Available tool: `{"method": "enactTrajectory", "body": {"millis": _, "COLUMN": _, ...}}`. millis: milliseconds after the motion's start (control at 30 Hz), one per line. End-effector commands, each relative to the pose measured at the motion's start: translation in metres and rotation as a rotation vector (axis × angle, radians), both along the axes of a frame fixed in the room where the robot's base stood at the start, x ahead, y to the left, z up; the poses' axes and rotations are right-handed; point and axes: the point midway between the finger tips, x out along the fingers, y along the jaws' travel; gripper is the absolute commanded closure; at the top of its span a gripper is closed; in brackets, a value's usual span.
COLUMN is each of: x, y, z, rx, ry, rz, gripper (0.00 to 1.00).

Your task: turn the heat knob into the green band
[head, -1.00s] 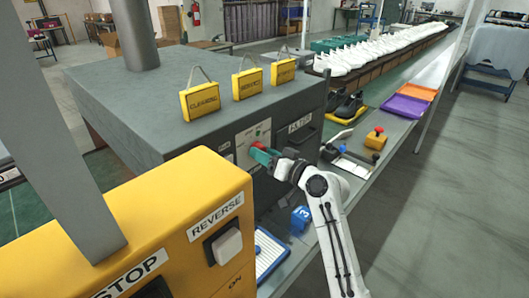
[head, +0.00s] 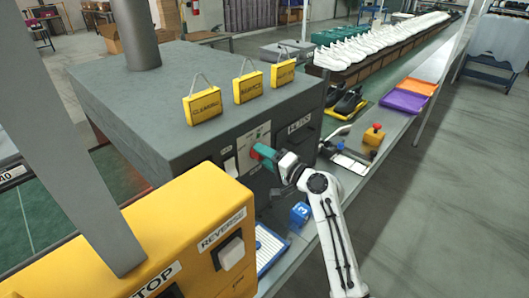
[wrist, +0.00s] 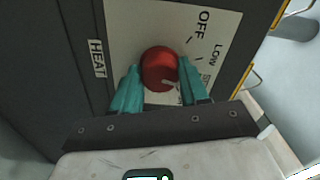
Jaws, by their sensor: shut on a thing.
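The red heat knob (wrist: 160,66) sits on a pale dial plate (wrist: 215,45) marked OFF and LOW, beside a HEAT label (wrist: 98,58). My gripper (wrist: 160,75) has its teal fingers on either side of the knob, shut on it. A small light mark shows on the knob's lower edge, towards my gripper. I cannot make out the green band in the wrist view; part of the plate is hidden by the fingers. In the head view my gripper (head: 265,154) reaches the plate (head: 254,138) on the grey machine's front, and the knob is mostly hidden.
The grey machine (head: 165,100) carries several yellow tags on top. A yellow control box (head: 150,235) stands at the near left. A blue block (head: 300,213), a clipboard (head: 268,248) and a yellow box with a red button (head: 373,135) lie along the bench.

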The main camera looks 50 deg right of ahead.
Motion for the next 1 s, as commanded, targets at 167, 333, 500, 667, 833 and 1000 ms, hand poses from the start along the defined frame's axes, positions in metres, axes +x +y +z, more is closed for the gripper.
{"method": "enactTrajectory", "body": {"millis": 167, "x": -0.0001, "y": -0.0007, "z": 0.0007, "rx": 0.069, "ry": 0.003, "rz": -0.002, "gripper": 0.86}}
{"method": "enactTrajectory", "body": {"millis": 333, "x": -0.0001, "y": -0.0006, "z": 0.0001, "rx": 0.104, "ry": 0.004, "rz": -0.001, "gripper": 0.86}}
{"method": "enactTrajectory", "body": {"millis": 500, "x": -0.0001, "y": -0.0008, "z": -0.0003, "rx": 0.114, "ry": 0.004, "rz": -0.002, "gripper": 0.86}}
{"method": "enactTrajectory", "body": {"millis": 667, "x": -0.0002, "y": -0.0008, "z": -0.0004, "rx": 0.114, "ry": 0.004, "rz": -0.002, "gripper": 0.86}}
{"method": "enactTrajectory", "body": {"millis": 833, "x": -0.0002, "y": -0.0010, "z": -0.0004, "rx": 0.113, "ry": 0.004, "rz": -0.002, "gripper": 0.53}}
{"method": "enactTrajectory", "body": {"millis": 1000, "x": -0.0002, "y": -0.0007, "z": -0.0004, "rx": 0.113, "ry": 0.004, "rz": -0.002, "gripper": 0.37}}
